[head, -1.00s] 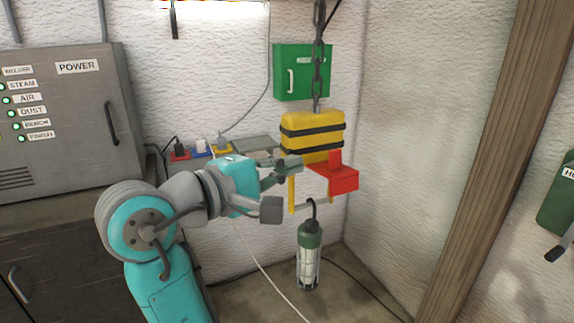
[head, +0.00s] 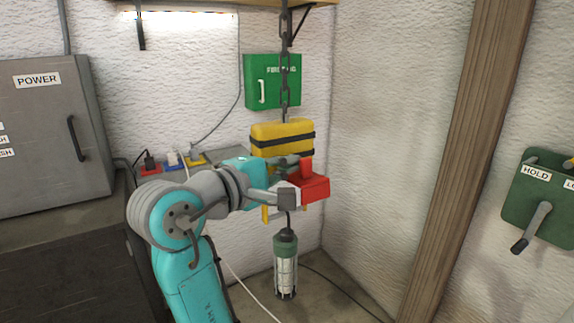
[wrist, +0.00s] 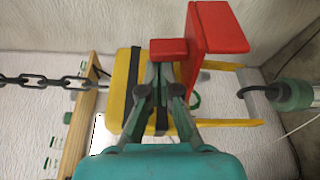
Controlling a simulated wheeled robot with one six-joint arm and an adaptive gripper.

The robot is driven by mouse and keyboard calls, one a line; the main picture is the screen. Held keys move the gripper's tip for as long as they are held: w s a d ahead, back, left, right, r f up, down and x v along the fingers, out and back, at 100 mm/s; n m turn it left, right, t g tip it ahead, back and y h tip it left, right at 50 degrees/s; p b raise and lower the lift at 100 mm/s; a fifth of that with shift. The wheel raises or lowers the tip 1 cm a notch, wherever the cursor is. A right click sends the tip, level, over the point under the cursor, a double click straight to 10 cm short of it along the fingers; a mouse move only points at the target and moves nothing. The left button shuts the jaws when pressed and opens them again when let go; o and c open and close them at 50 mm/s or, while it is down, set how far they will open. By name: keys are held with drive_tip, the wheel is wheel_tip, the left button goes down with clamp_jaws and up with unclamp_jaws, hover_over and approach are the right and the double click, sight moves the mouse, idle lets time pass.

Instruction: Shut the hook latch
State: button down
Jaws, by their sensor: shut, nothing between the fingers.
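A yellow block with black bands (head: 282,133) hangs from a chain. A red L-shaped piece with a raised tab (head: 314,188) sits at its lower right; I take it to be the latch. In the wrist view the red piece (wrist: 218,27) stands beyond the fingers, its small tab just ahead of them. My gripper (wrist: 166,75) is shut and empty, in front of the yellow block's banded side. In the head view my gripper (head: 294,163) is close to the tab; I cannot tell whether they touch. Two yellow side bars and a grey crossbar (wrist: 250,90) lie below the block.
A caged lamp (head: 286,266) hangs by a dark hook under the block. The chain (head: 285,72) rises above it. A green wall box (head: 273,82) is behind, a grey power cabinet (head: 50,130) at left. A wooden post (head: 465,160) and green lever panel (head: 540,200) are at right.

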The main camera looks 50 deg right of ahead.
sight(292, 181)
drive_tip(key=shift+s+f+m, duration=0.2)
drive_tip(key=shift+f+m, duration=0.05)
drive_tip(key=shift+m, duration=0.25)
drive_tip(key=m, duration=0.1)
drive_tip(key=f+m+h, duration=0.1)
drive_tip(key=m, duration=0.1)
drive_tip(key=shift+s+a+f, duration=0.15)
drive_tip(key=shift+s+f, duration=0.05)
drive_tip(key=shift+s, duration=0.15)
drive_tip(key=m, duration=0.1)
drive_tip(key=f+m+h, duration=0.1)
drive_tip(key=m, duration=0.2)
drive_tip(key=shift+s+f+g+h, duration=0.15)
drive_tip(key=shift+f+g+h, duration=0.15)
drive_tip(key=f+m+g, duration=0.1)
drive_tip(key=m, duration=0.2)
drive_tip(key=f+m+g+h, duration=0.1)
drive_tip(key=m+g, duration=0.1)
drive_tip(key=m, duration=0.2)
drive_tip(key=w+f+m+g, duration=0.1)
drive_tip(key=m, duration=0.3)
drive_tip(key=shift+f+g, duration=0.3)
drive_tip(key=shift+w, duration=0.1)
drive_tip(key=v, duration=1.1)
drive_tip(key=shift+a+f, duration=0.35)
